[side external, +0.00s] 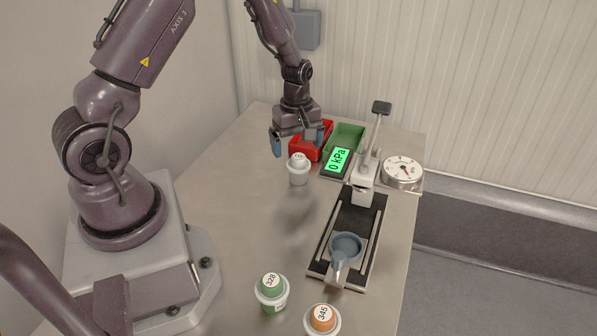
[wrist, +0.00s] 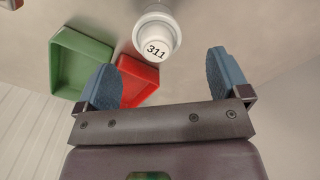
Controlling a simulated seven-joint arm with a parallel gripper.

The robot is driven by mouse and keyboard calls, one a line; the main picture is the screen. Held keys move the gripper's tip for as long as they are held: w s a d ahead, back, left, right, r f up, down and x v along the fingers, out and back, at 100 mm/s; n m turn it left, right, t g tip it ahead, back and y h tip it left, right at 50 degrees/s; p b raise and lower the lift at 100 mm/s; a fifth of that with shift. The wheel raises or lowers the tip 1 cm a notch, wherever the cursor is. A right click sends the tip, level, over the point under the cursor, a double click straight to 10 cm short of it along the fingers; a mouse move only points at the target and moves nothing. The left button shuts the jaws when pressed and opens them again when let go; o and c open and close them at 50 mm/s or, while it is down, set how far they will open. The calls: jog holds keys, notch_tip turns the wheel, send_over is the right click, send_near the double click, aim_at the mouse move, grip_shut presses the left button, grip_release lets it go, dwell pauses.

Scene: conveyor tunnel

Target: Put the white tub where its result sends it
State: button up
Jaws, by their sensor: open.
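The white tub (side external: 299,173) stands upright on the metal table, just in front of the red tray (side external: 325,140). In the wrist view the tub (wrist: 158,32) shows the label 311 on its lid. My gripper (side external: 298,143) is open and empty above the tub, fingers apart. In the wrist view the tub lies beyond the fingertips, roughly between them and apart from both. A green tray (side external: 349,137) sits beside the red tray. A display (side external: 339,161) reads 0 kPa on a green screen.
A lever press (side external: 365,185) stands on a black base holding a blue-grey cup (side external: 346,246). A round gauge (side external: 402,171) is to its right. A green tub marked 328 (side external: 271,292) and an orange-topped tub marked 345 (side external: 322,320) stand near the front. The table's left-middle is clear.

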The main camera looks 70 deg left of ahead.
aim_at(299, 156)
jog(key=f, duration=0.6)
jog(key=shift+w+d+f, duration=0.1)
jog(key=shift+w+f, duration=0.1)
jog(key=shift+f, duration=0.1)
jog(key=c, duration=1.1)
jog(key=shift+r, duration=0.15)
